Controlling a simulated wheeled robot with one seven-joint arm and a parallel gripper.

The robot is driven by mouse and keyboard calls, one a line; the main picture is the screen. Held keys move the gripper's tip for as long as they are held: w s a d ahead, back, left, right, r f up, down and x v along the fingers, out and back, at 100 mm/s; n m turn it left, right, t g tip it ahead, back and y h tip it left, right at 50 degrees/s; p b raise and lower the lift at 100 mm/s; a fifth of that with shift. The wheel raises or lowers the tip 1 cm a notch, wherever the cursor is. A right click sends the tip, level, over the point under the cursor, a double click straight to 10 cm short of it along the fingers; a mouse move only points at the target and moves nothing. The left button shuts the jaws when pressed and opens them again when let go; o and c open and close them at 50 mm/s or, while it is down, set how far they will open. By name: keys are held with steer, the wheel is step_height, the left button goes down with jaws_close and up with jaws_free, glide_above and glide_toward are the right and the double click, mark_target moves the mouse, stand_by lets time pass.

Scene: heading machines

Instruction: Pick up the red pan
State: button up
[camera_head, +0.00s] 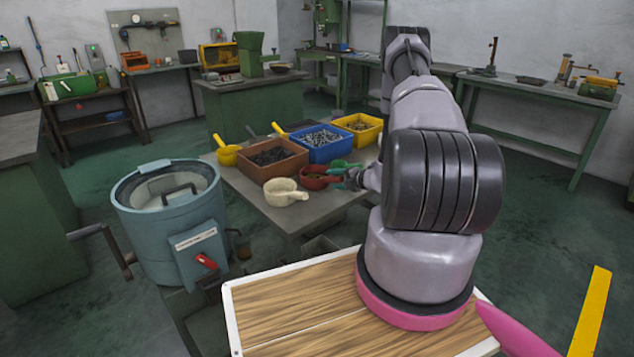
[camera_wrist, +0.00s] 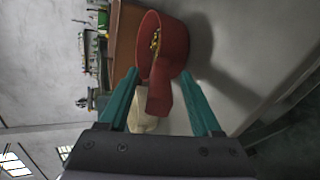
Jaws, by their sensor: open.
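The red pan (camera_head: 314,178) sits on the grey table, near its right side. In the wrist view the red pan (camera_wrist: 178,45) holds some small yellowish pieces, and its stubby handle points back at my gripper. My gripper (camera_head: 340,170) is at the pan's right side. In the wrist view my gripper (camera_wrist: 160,76) is open, with one teal finger on each side of the handle. The fingers do not look closed on it. In the head view the handle is largely hidden by the fingers.
A cream pan (camera_head: 285,192) stands close by on the left. A brown bin (camera_head: 272,172), a blue bin (camera_head: 318,152) and a yellow bin (camera_head: 360,137) stand behind on the table (camera_head: 246,193). A blue-grey drum machine (camera_head: 165,235) stands left.

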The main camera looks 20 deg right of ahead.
steer(key=shift+w+a+f, duration=0.1)
steer(key=shift+w, duration=0.15)
jaws_close()
